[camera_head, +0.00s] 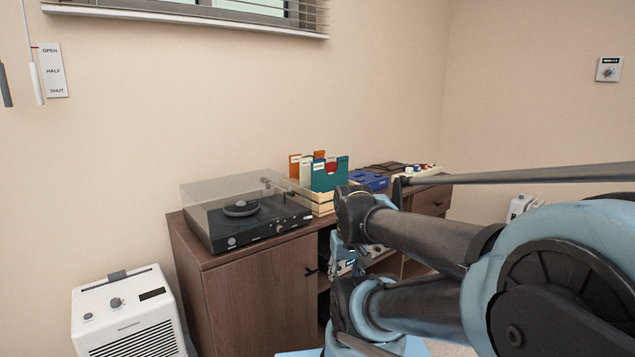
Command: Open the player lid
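The record player (245,222) is a black turntable on top of the brown wooden cabinet. Its clear, smoky player lid (222,190) lies down over the deck, and the round platter shows through it. The lid looks shut; a small gap at its front edge cannot be ruled out. My arm fills the right side of the view, and its bent joints are in front of the cabinet, to the right of the player. I cannot make out my gripper's fingers anywhere. Nothing of mine is seen touching the lid.
A wooden crate of records (318,188) stands close to the player's right. A blue box (369,181) and other small items are farther right on the cabinet (262,292). A white appliance (128,318) stands on the left. The wall is behind.

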